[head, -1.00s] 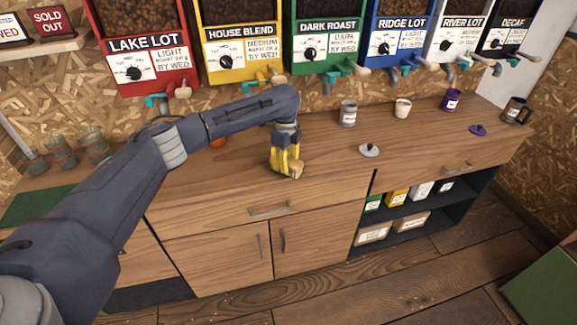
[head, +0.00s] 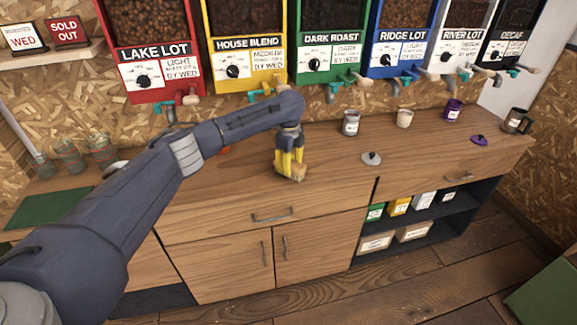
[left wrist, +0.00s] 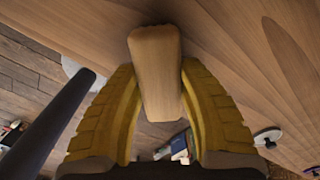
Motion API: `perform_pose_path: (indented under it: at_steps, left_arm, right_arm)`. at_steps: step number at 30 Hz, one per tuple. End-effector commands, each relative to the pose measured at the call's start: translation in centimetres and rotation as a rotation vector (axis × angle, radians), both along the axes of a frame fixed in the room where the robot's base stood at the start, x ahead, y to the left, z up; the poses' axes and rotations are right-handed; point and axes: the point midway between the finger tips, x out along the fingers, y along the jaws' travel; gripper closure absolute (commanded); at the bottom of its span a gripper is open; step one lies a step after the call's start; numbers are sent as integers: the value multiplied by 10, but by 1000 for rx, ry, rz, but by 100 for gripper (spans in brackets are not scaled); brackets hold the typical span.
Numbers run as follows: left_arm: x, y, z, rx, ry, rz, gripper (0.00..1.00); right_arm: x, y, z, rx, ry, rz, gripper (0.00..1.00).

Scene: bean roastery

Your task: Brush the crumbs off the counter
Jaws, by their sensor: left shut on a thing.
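The wooden counter (head: 330,178) runs across the middle of the head view. My left gripper (head: 290,168) has yellow fingers and points down at the counter top, near its front edge. It is shut on a pale wooden piece, which looks like the brush (head: 293,175). In the left wrist view the brush (left wrist: 156,75) sits between the two yellow fingers (left wrist: 160,100), with the counter's wood grain beyond it. Any bristles are hidden, and I cannot tell if the brush touches the counter. I cannot make out crumbs. My right gripper is not in view.
A grey lid (head: 371,158) lies right of the gripper. A grey canister (head: 351,123), a cream cup (head: 404,118), a purple cup (head: 452,110), a purple lid (head: 479,140) and a dark mug (head: 515,121) stand further right. Bean dispensers hang behind. An orange thing (head: 224,150) is partly behind my arm.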

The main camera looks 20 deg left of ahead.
Motion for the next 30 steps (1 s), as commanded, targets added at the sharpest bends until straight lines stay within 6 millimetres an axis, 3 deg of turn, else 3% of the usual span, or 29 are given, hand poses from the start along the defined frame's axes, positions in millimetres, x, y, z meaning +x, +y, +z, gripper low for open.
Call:
perform_pose_path:
  at_steps: [1,2,30]
  left_arm:
    - [12,24,16,-3,-16,52,100]
    - [12,24,16,-3,-16,52,100]
    - [-29,-5,11,-3,-14,46,100]
  right_arm:
    - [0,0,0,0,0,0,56]
    - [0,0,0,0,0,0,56]
    - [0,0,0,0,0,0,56]
